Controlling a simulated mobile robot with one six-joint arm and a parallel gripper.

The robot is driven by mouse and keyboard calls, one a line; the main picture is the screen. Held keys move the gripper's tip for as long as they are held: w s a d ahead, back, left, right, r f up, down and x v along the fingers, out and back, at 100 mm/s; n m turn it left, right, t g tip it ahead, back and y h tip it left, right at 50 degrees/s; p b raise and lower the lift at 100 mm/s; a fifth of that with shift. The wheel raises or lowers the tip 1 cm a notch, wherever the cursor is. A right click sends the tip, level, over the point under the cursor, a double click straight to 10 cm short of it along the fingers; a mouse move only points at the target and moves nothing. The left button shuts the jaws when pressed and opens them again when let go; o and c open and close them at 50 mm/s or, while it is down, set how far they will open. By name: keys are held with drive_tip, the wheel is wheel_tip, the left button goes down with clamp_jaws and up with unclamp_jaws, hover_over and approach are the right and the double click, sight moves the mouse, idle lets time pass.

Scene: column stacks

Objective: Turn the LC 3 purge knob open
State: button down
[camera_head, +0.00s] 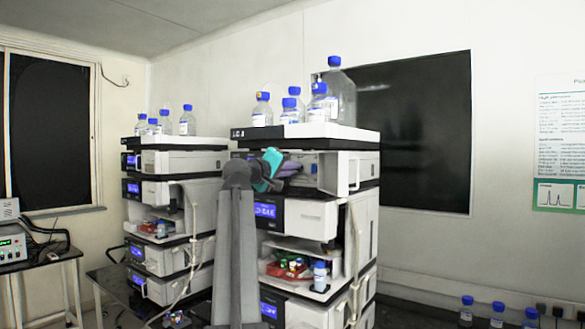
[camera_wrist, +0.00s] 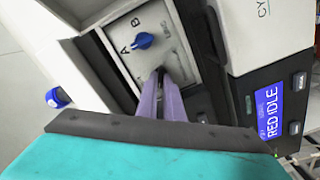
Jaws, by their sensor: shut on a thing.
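The LC 3 stack (camera_head: 330,140) stands right of centre in the head view, with my arm in front of it. My gripper (camera_head: 296,167) reaches its upper module, purple fingers pointing at the recessed front panel. In the wrist view my gripper (camera_wrist: 160,76) is shut at the lower part of a pale panel (camera_wrist: 168,28). The fingertips close on a small thing there, taken to be the purge knob; it is almost wholly hidden, so its angle cannot be told. A blue selector knob (camera_wrist: 143,41) marked A and B sits just beyond the fingertips, apart from them.
Bottles with blue caps (camera_head: 290,110) stand on top of the stack. A lit display (camera_wrist: 270,111) is right of the fingers in the wrist view. A second stack (camera_head: 170,160) stands to the left. An open door (camera_head: 345,172) is right of the gripper.

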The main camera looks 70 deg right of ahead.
drive_tip(key=shift+f+n+p, duration=0.15)
drive_tip(key=shift+n+p, duration=1.35)
drive_tip(key=shift+n, duration=2)
drive_tip(key=c, duration=1.9)
unclamp_jaws()
drive_tip(key=shift+a, duration=0.1)
drive_tip(key=b+v, duration=0.4)
drive_tip(key=v, duration=0.9)
drive_tip(key=shift+a, duration=0.3)
drive_tip(key=shift+w, duration=0.2)
